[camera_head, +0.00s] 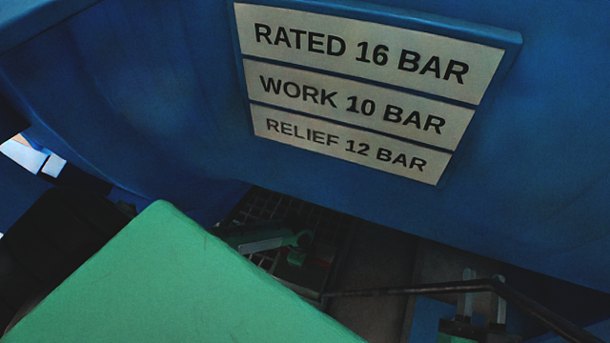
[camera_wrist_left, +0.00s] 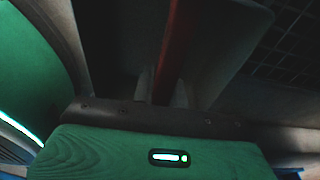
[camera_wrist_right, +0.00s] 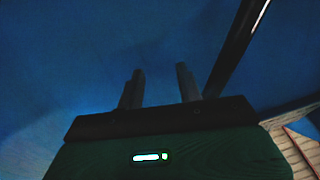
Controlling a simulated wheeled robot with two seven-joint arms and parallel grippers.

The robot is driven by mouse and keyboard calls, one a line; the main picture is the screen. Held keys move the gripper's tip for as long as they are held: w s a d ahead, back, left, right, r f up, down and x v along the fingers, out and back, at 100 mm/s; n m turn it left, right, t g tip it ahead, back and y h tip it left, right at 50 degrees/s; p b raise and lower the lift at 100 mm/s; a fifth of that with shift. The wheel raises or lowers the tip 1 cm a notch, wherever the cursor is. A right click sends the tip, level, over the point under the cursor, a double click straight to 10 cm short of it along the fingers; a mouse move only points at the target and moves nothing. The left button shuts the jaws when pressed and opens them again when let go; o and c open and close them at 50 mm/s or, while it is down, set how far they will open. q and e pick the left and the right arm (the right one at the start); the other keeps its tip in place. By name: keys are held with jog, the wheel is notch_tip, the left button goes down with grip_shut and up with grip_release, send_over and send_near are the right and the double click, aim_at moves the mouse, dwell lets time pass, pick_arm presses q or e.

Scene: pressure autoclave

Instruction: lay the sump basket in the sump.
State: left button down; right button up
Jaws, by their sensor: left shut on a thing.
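In the left wrist view my left gripper (camera_wrist_left: 162,92) is shut on a thin red bar (camera_wrist_left: 174,45), which runs up between its fingers. A dull grey panel (camera_wrist_left: 232,40) lies just beyond the fingers. I cannot tell from these frames whether the bar and panel belong to the sump basket. In the head view the left hand's area is dim, and the held thing cannot be made out. My right gripper (camera_wrist_right: 160,84) is open and empty in front of a blue surface; its fingers also show at the lower right of the head view (camera_head: 482,298). The sump cannot be made out clearly.
The blue vessel (camera_head: 560,150) with its rating plate (camera_head: 350,95) fills the upper head view. A dark grating (camera_head: 265,208) lies below it, and another grid shows in the left wrist view (camera_wrist_left: 290,50). A thin dark rail (camera_head: 400,291) passes close by my right gripper.

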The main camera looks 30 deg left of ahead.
pick_arm(q)
jog(key=shift+f+b, duration=0.35)
jog(key=shift+f, duration=0.15)
pick_arm(e)
jog(key=shift+d+r+t, duration=0.3)
jog(key=shift+r+t, duration=0.2)
jog(key=shift+r, duration=0.35)
jog(key=shift+d+r+t, duration=0.25)
jog(key=shift+r+t, duration=0.25)
jog(key=shift+r, duration=0.35)
pick_arm(q)
jog(key=shift+f, duration=0.2)
pick_arm(e)
jog(key=shift+s+d+r+t, duration=0.1)
jog(key=shift+d+r+t, duration=0.05)
jog(key=shift+r+t, duration=0.4)
pick_arm(q)
jog(key=shift+f, duration=0.1)
pick_arm(e)
jog(key=shift+d+r, duration=0.1)
jog(key=shift+r, duration=0.25)
